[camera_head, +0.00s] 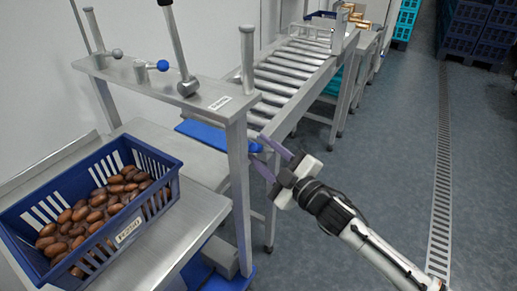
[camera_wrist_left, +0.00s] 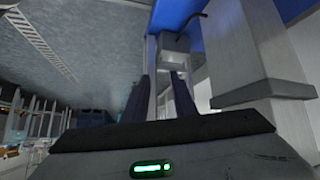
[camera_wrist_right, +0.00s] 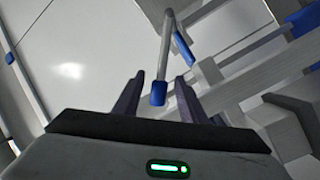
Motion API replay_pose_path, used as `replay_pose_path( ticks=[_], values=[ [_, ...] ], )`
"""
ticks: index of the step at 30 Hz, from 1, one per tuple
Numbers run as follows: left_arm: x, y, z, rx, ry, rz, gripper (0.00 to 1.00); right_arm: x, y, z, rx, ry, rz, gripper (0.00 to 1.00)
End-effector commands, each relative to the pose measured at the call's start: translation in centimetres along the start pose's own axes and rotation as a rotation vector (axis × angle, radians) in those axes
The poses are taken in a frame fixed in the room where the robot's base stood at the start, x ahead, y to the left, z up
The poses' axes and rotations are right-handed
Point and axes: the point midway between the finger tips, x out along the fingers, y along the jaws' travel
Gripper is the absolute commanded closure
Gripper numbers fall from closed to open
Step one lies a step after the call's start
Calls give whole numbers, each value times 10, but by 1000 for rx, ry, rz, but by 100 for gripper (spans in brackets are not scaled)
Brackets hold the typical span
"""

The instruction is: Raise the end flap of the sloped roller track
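The sloped roller track (camera_head: 290,72) runs from the back down toward the table frame. A blue flat panel (camera_head: 203,133), seemingly its end flap, lies low at the near end, partly hidden by a frame post. A blue-tipped handle (camera_head: 252,146) sits beside that end; its lever shows in the right wrist view (camera_wrist_right: 158,93). My right gripper (camera_head: 264,164) is open, with the blue tip appearing between its fingers; I cannot tell whether they touch it. My left gripper (camera_wrist_left: 160,98) is open and empty in its wrist view and not seen in the head view.
A blue crate (camera_head: 172,165) of brown dates stands on the steel table at left. A steel frame (camera_head: 165,85) with a shelf and levers rises between table and track. Blue crates (camera_head: 480,30) are stacked at back right. The floor at right is clear.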

Motion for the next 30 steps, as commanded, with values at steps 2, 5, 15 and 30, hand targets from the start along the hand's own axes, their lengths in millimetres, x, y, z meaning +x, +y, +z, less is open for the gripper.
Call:
replay_pose_path(
  ticks=[2, 5, 15, 30],
  values=[
    [2, 0, 1, 0, 1, 0, 75, 10, 0, 0, 1, 0, 0, 62],
    [2, -1, 0, 1, 2, 0, 75, 16, 0, 0, 1, 0, 0, 62],
    [3, -2, -3, 2, 8, -1, 75, 18, 0, 0, 2, -1, -1, 67],
    [0, -2, -8, 4, 12, -3, 75, 17, 5, 3, 11, -9, 1, 100]
  ],
)
